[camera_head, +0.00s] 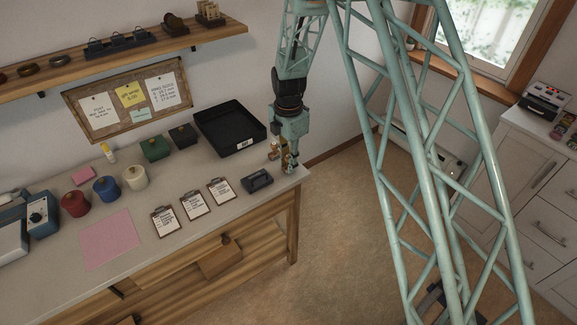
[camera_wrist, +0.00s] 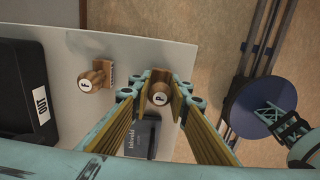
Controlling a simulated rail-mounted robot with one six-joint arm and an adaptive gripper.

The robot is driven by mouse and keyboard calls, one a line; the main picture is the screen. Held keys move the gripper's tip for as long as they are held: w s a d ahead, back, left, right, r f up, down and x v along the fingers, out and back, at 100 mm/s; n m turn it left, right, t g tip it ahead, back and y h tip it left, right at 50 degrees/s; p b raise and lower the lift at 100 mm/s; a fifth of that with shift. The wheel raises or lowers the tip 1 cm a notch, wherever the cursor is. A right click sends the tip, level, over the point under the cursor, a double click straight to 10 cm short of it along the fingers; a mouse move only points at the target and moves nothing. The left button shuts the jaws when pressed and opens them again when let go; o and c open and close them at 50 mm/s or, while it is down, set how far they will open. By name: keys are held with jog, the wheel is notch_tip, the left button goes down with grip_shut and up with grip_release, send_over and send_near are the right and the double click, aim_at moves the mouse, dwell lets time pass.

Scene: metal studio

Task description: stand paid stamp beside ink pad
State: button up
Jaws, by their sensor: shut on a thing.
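The wooden stamp with a white P label on its knob (camera_wrist: 159,99) is between the two fingers of my gripper (camera_wrist: 162,88) in the wrist view, and the gripper is shut on it. In the head view my gripper (camera_head: 290,164) is low at the right end of the counter. The dark ink pad (camera_head: 257,180) lies on the counter, left of and nearer than my gripper. It also shows in the wrist view (camera_wrist: 142,138), close beside the held stamp and partly hidden by a finger. Whether the stamp touches the counter cannot be told.
A second wooden stamp (camera_wrist: 94,78) stands close to my gripper. A black tray (camera_head: 231,130) lies behind. Several clipboards (camera_head: 194,204) lie left of the ink pad. The counter's right edge (camera_head: 303,172) is very near my gripper.

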jog(key=shift+f, duration=0.35)
jog(key=shift+f, duration=0.15)
jog(key=o, duration=0.8)
jog(key=shift+r+p, duration=0.8)
jog(key=shift+r, duration=5.35)
